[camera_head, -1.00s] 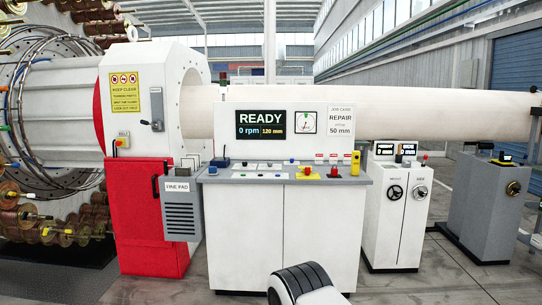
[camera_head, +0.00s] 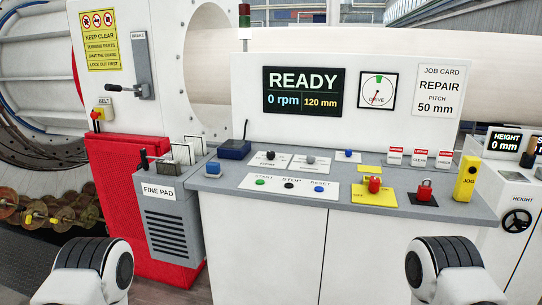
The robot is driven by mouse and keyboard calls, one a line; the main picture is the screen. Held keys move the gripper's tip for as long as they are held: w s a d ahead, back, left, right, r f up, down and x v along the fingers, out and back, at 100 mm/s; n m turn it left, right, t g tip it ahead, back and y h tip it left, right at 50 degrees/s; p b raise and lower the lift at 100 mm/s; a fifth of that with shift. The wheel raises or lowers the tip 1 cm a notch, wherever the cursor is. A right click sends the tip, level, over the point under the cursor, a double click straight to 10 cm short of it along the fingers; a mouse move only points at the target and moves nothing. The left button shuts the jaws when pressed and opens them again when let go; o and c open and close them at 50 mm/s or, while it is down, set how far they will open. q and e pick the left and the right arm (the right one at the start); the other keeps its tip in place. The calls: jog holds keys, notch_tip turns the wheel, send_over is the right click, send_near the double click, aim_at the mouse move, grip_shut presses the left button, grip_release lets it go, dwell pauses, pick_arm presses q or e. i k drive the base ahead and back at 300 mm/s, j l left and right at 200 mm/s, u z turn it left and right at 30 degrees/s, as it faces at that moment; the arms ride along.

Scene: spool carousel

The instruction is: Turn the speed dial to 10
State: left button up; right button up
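A white control console (camera_head: 345,95) stands ahead with a grey sloping desk. On the desk, a dark knob on a white plate (camera_head: 271,155) and a grey knob on another white plate (camera_head: 311,159) sit side by side. Their small print is too fine to read, so I cannot tell which is the speed dial or where it points. The display (camera_head: 304,91) reads READY, 0 rpm, 120 mm. A round DRIVE gauge (camera_head: 377,91) is right of it. Only rounded links of my arms show at the bottom corners; both grippers are out of view.
START, STOP and RESET buttons (camera_head: 289,186) lie along the desk front. A blue box (camera_head: 234,149) sits at the left.

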aim_at(270, 155)
jog(key=i+j+z, duration=0.65)
jog(key=i+j, duration=0.15)
jog(key=i, duration=0.1)
